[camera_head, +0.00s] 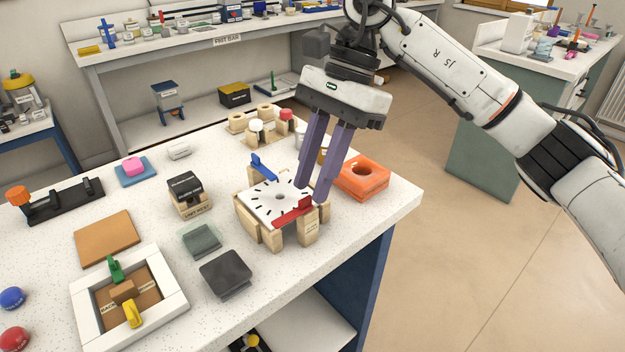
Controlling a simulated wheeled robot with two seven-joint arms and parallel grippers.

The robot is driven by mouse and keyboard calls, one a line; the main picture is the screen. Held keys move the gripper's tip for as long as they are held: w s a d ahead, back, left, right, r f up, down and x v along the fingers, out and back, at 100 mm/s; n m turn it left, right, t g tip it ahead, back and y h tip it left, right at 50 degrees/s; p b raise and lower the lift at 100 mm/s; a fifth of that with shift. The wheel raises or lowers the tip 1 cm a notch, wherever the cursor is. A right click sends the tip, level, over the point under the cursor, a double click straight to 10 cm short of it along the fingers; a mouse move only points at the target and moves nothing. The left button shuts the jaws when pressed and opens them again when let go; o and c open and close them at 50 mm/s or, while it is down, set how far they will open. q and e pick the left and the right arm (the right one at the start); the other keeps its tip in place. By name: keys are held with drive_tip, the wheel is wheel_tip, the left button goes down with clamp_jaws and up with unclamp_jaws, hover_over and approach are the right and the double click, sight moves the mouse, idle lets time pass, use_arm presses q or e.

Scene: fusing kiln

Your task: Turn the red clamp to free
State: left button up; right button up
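A white square plate with black tick marks and a central hole (266,205) sits on a wooden stand (308,229) on the near table. The red clamp (291,212) lies along the plate's front right edge. A blue clamp (262,166) stands at the plate's back edge. My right gripper (312,196) points down, its two purple fingers apart with a gap between them. Its fingertips are beside the right end of the red clamp; I cannot tell whether they touch it. My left gripper is not in view.
An orange block with a round hole (362,178) stands close to the right of the gripper. Wooden blocks (262,127) stand behind the stand. A dark slab (226,273) and a small black-topped block (188,194) lie left. The table's right edge is near.

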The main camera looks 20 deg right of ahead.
drive_tip(key=v, duration=0.9)
drive_tip(key=shift+p, duration=0.3)
